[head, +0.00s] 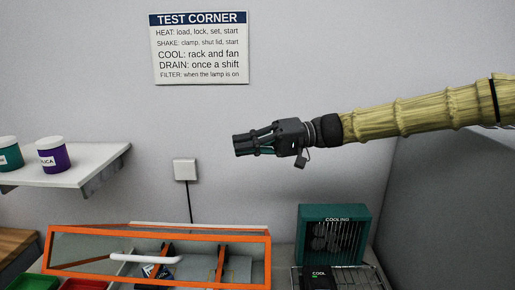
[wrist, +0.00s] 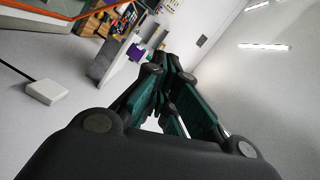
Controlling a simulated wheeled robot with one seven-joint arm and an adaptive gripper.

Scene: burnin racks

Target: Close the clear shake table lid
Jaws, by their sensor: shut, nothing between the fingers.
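The clear shake table lid (head: 92,247) has an orange frame and a white bar handle (head: 146,258), at the lower left of the head view. Dark and orange parts show through the clear panel. I cannot tell from this angle how far the lid stands open. My gripper (head: 238,145) is shut and empty, pointing left in the air, well above the lid and apart from it. My gripper's fingers (wrist: 172,62) also show in the wrist view, close together.
A green cooling fan unit (head: 333,232) with a wire rack stands right of the lid. A white shelf (head: 85,168) with pots is on the left. A wall box (head: 185,169) with a cable and a sign (head: 199,48) are on the wall. Green and red bins are lower left.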

